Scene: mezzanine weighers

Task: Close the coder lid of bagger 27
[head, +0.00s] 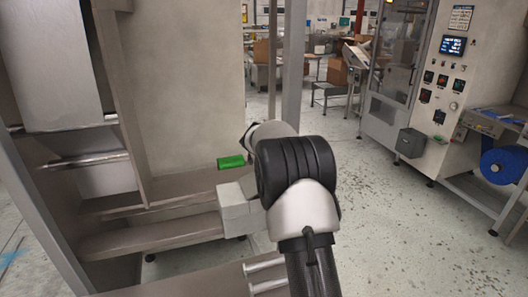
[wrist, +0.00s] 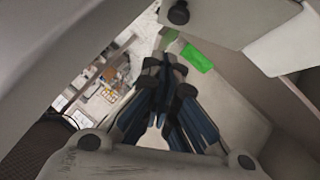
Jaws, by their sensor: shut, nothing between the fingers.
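My gripper (wrist: 165,68) shows in the wrist view with its dark fingers together and empty. In the head view my own arm hides it. A pale grey plate (wrist: 232,18) with a black knob (wrist: 179,12) is above and right of the fingertips, apart from them in the picture; it may be the coder lid, but I cannot tell for sure. In the head view a small light grey box (head: 236,212) sits at the machine's lower rail, left of my arm, partly hidden by it. No number 27 is readable.
A green block (head: 231,162) lies on the machine's ledge; it also shows in the wrist view (wrist: 197,58). A grey upright post (head: 291,60) stands behind my arm. A control cabinet (head: 440,100) and blue roll (head: 503,165) are at right. The speckled floor between is clear.

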